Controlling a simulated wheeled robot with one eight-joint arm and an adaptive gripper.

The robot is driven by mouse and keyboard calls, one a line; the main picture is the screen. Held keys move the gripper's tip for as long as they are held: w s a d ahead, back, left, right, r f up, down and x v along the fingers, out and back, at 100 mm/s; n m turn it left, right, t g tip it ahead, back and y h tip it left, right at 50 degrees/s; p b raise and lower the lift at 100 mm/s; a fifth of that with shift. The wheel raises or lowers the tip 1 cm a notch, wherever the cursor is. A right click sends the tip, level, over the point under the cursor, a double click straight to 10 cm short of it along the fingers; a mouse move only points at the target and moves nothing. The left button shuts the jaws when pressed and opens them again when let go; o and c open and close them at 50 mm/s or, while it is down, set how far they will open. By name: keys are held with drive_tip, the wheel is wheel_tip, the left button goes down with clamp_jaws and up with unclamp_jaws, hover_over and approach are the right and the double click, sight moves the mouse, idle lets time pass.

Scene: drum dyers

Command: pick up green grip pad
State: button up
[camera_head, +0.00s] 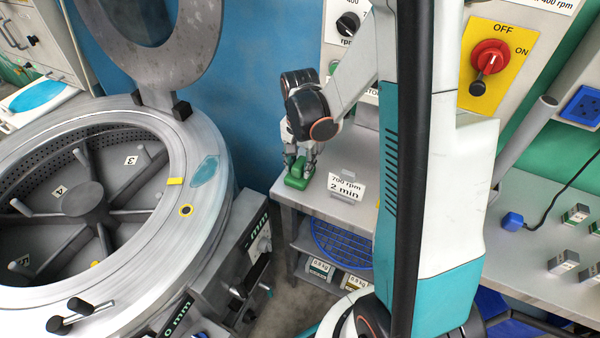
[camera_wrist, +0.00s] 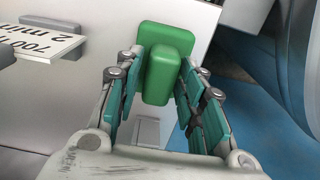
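The green grip pad (camera_head: 297,179) sits on the left end of a grey table, near its edge. It looks like a wider green block with a narrower raised green part. My gripper (camera_head: 300,160) points down at it from above. In the wrist view the green grip pad (camera_wrist: 166,62) lies ahead, with its raised part between my fingers. My gripper (camera_wrist: 161,92) is open, with teal finger pads on both sides of that part. A gap seems to show on each side; contact cannot be told for sure.
A "700 rpm 2 min" sign (camera_head: 346,188) stands on the table right of the pad. A large round drum (camera_head: 205,230) is at the left. A control panel with a red switch (camera_head: 490,58) is behind. The right-hand bench (camera_head: 530,270) holds several small blocks.

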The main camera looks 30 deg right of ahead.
sight(299, 162)
drive_tip(key=c, duration=0.5)
drive_tip(key=shift+c, duration=0.2)
drive_tip(key=shift+r, duration=0.15)
wheel_tip(299, 162, up, 20)
drive_tip(key=p, duration=0.6)
drive_tip(key=shift+p, duration=0.4)
drive_tip(key=o, duration=0.4)
drive_tip(key=c, duration=0.3)
drive_tip(key=shift+f, duration=0.2)
